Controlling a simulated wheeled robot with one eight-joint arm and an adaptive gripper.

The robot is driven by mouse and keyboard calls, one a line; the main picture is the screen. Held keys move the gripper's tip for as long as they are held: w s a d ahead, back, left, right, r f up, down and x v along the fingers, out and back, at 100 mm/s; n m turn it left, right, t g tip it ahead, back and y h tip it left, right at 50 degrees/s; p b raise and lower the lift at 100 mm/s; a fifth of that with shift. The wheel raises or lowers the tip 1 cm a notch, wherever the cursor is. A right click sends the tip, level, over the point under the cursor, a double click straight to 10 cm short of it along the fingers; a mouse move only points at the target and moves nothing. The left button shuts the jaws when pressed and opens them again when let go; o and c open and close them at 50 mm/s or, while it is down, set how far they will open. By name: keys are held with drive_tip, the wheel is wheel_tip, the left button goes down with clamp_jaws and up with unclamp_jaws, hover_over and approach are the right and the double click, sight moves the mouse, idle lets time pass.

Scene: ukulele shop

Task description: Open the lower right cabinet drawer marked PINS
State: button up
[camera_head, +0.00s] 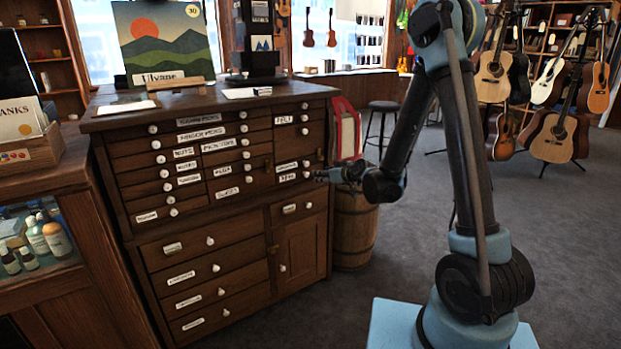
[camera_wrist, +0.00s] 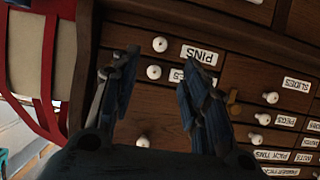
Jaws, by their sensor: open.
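The drawer marked PINS (camera_wrist: 225,62) is in the wrist view, where its label reads upside down; its white round knob (camera_wrist: 160,44) sits beside the label. In the head view it is the bottom small drawer of the cabinet's right column, with its label (camera_head: 287,177) left of the knob. It looks shut. My gripper (camera_wrist: 155,72) is open and empty, facing the cabinet front. A neighbouring drawer's knob (camera_wrist: 153,72) shows between its fingers, and the PINS knob just beyond the fingertips. I cannot tell the exact gap to either knob. My gripper (camera_head: 320,176) also shows in the head view.
The wooden cabinet (camera_head: 240,212) has many labelled drawers and a small door (camera_head: 302,255) below. A barrel (camera_head: 354,228) with a red-and-white item (camera_head: 345,130) stands close beside its right side, near my arm. A glass-front counter (camera_head: 60,255) is at left.

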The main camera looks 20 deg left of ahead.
sight(308, 175)
drive_tip(key=x, duration=1.1)
drive_tip(key=shift+w+a, duration=0.2)
clamp_jaws()
